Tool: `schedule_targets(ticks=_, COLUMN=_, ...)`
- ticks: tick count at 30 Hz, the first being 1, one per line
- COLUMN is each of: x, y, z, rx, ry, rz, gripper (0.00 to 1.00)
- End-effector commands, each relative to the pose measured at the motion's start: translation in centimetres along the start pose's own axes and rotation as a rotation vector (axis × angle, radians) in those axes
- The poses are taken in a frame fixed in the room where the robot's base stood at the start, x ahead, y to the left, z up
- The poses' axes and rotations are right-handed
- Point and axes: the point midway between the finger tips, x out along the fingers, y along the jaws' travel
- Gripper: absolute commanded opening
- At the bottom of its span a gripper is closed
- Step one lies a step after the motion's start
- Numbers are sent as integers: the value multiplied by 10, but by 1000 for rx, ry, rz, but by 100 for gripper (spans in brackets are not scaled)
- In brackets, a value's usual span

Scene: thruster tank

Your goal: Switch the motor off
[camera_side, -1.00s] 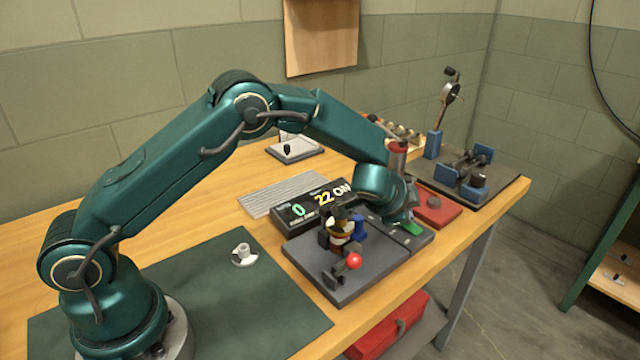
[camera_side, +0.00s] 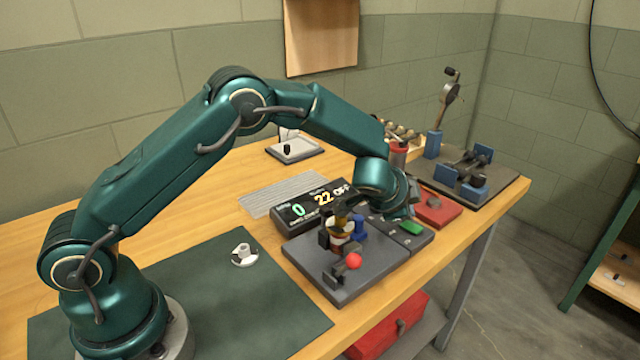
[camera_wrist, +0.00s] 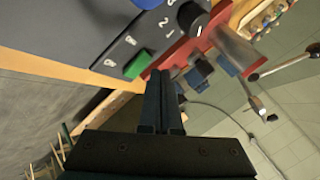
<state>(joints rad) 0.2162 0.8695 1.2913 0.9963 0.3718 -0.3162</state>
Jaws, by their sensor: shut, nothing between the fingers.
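The green button (camera_side: 411,228) is on a dark control box (camera_side: 420,241), and it also shows in the wrist view (camera_wrist: 138,64). The display (camera_side: 315,206) reads 0, 22 and OFF. My gripper (camera_wrist: 160,75) is shut and empty, with its fingertips close beside the green button in the wrist view. In the side view, my gripper sits just above and behind the button, its tips partly hidden. The wrist view also shows a black dial (camera_wrist: 191,17) on the box, with printed numbers near it.
A dark plate (camera_side: 350,280) carries a lever with a red ball (camera_side: 354,261) in front of the display. A red block (camera_side: 436,208) lies right of the control box. Blue-blocked fixtures (camera_side: 472,178) stand farther back. The green mat (camera_side: 220,300) is mostly clear.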

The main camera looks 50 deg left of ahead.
Motion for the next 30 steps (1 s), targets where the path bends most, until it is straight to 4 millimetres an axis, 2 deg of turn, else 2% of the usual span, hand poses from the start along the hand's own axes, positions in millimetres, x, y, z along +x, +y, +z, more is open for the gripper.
schedule_targets(ticks=11, x=-3, y=-2, z=-2, rx=-1, ry=0, rz=-1, gripper=0)
schedule_targets(ticks=24, x=-30, y=-23, z=-22, rx=-1, ry=0, rz=-3, gripper=0)
schedule_targets(ticks=30, x=-36, y=-27, z=-26, rx=0, ry=0, rz=-1, gripper=0)
